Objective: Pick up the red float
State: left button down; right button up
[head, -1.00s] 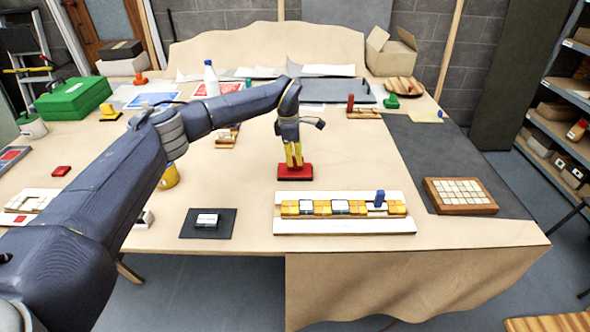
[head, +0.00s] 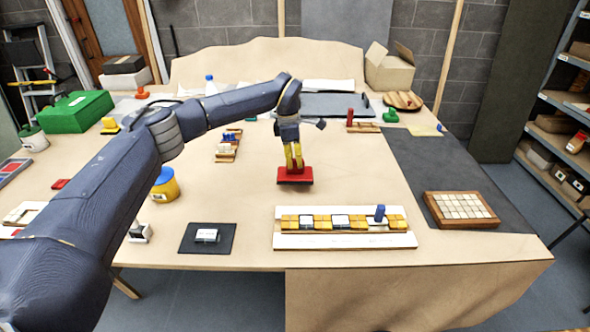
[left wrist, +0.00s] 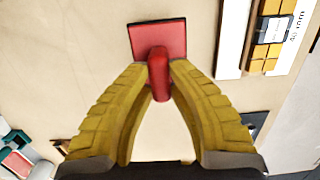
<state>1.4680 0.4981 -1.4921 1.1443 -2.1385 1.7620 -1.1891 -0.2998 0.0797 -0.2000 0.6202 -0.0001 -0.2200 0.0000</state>
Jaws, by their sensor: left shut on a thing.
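The red float (head: 294,176) is a flat red rectangular plate with a dark lower edge and an upright red grip. My left gripper (head: 294,158) has its yellow fingers pointing down and closed on the grip from above. The float appears held a little above the table, roughly level. In the left wrist view, the float (left wrist: 172,35) shows beyond the fingertips, with its rounded grip pinched between the fingers of the left gripper (left wrist: 160,75). The fingers hide part of the grip. My right gripper is out of view.
A white tile panel (head: 345,242) with yellow and white tiles and a blue peg lies in front, right of the float. A yellow pot (head: 167,190) stands left. Bare table surrounds the float.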

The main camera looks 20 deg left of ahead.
pick_arm(q)
notch_tip(320, 180, up, 15)
dwell(0.4)
jog(key=shift+r, duration=0.1)
jog(key=c, duration=2)
grip_release()
grip_shut()
jog(key=s+d+f+m+g, duration=0.1)
jog(key=s+d+f+m, duration=0.3)
jog(key=s, duration=0.4)
jog(key=s+d+f+m, duration=0.4)
jog(key=s+m, duration=0.1)
jog(key=s, duration=0.3)
jog(key=shift+s+f, duration=0.15)
jog(key=shift+f, duration=2.75)
